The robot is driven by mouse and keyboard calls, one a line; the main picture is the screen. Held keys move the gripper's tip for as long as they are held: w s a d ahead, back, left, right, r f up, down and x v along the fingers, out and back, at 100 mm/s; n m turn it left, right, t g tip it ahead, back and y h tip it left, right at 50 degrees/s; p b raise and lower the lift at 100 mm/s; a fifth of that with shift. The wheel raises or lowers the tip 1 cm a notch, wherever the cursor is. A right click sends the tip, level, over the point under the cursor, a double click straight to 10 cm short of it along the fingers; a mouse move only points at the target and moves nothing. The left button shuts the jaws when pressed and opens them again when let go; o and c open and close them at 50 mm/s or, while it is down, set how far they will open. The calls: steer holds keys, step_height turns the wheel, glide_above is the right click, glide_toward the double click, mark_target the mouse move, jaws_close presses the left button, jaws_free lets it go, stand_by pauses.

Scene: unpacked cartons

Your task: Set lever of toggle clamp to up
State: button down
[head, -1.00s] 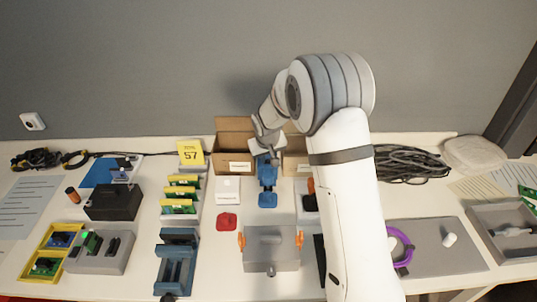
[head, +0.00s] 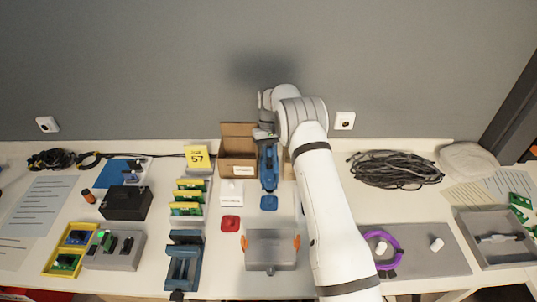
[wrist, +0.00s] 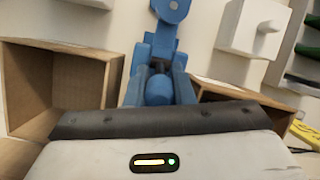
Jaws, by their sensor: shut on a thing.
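The blue toggle clamp (head: 269,180) stands on the table at the centre of the head view, in front of the cardboard boxes. Its upper part rises to my gripper (head: 265,135), which is at its top end. In the wrist view the clamp (wrist: 160,60) is straight ahead, its blue arms running down behind the dark edge of my gripper (wrist: 155,118). My gripper is shut on the clamp's lever. The fingertips and the gripped part are hidden, so the lever's exact angle is hard to tell.
Open cardboard boxes (head: 238,143) stand behind the clamp, one on each side in the wrist view. A grey box (head: 271,250) with orange clips is in front.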

steer(key=shift+w+f+g, duration=0.1)
steer(key=shift+w+g, duration=0.15)
steer(key=shift+g, duration=0.15)
stand_by(0.3)
steer(key=c, duration=1.3)
jaws_free()
steer(key=shift+o, duration=0.2)
step_height(320, 180, up, 10)
steer(key=shift+b, duration=1)
